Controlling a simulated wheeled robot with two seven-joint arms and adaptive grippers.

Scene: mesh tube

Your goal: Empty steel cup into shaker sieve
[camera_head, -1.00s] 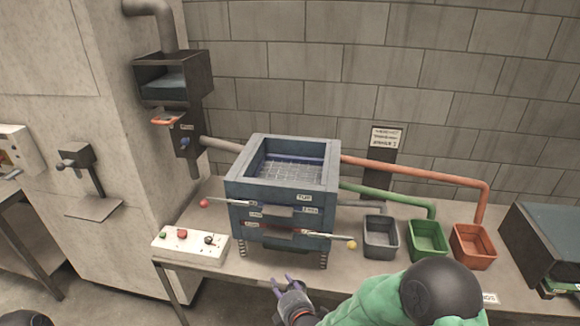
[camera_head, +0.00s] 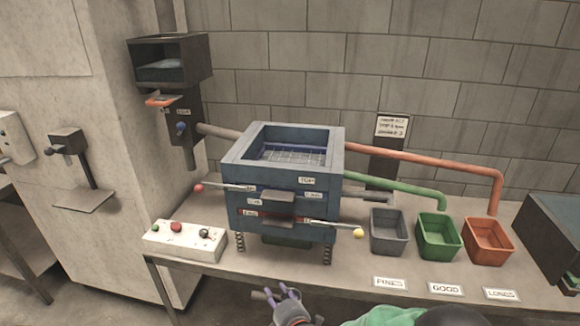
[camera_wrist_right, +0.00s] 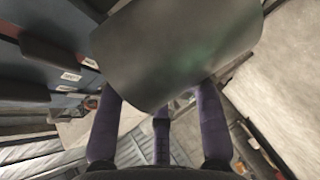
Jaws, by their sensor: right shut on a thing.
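The shaker (camera_head: 285,185) is a stacked blue-grey box on springs, standing on the table. Its open top holds the mesh sieve (camera_head: 290,154), which looks empty. My right gripper (camera_head: 287,292) has purple fingers and is at the bottom of the head view, in front of the shaker and lower than its top. In the right wrist view, the fingers are shut on the smooth grey steel cup (camera_wrist_right: 180,45). The cup's inside and contents are hidden. In the head view I cannot make out the cup clearly. My left gripper is not in view.
Grey (camera_head: 388,232), green (camera_head: 438,237) and orange (camera_head: 488,241) bins stand right of the shaker, fed by pipes. A white control box (camera_head: 184,241) is at left. Two ball-ended levers stick out from the shaker's front. A dark hopper (camera_head: 170,62) is on the wall.

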